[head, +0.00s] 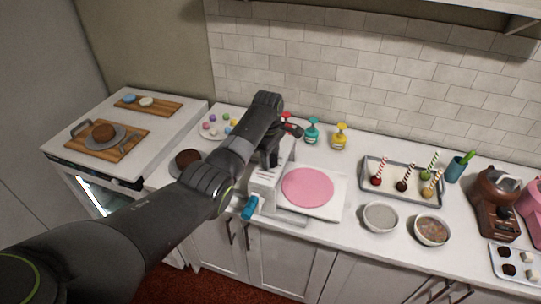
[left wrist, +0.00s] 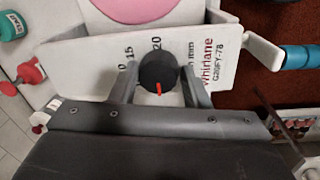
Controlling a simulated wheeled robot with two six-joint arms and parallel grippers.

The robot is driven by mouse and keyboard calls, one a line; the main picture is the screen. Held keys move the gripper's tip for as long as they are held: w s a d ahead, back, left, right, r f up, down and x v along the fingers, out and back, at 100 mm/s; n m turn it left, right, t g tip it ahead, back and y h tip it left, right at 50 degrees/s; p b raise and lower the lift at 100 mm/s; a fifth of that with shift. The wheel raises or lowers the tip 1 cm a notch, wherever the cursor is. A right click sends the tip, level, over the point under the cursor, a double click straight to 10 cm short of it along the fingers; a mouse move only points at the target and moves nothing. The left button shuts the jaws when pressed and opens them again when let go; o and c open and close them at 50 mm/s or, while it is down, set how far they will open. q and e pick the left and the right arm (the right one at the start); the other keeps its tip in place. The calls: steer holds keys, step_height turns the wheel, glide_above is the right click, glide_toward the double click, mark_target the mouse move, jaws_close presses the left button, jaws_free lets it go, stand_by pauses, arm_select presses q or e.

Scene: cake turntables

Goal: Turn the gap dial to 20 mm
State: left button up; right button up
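The gap dial (left wrist: 157,70) is a black round knob with a red pointer on a white panel (left wrist: 95,62) in the left wrist view. The pointer faces the bottom of that picture, while the printed 20 is above the knob and the 15 is up and left. My left gripper (left wrist: 160,74) has one finger on each side of the knob. I cannot tell whether the fingers press on it. In the head view my left gripper (head: 272,154) is over the white machine (head: 262,192), and the arm hides the dial. My right gripper is not in view.
A tray of cake pops (head: 400,181) and two bowls (head: 381,217) are to the right. A chocolate cake (head: 187,158) is left of the arm.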

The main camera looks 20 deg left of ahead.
arm_select(q)
steer(key=c, duration=0.5)
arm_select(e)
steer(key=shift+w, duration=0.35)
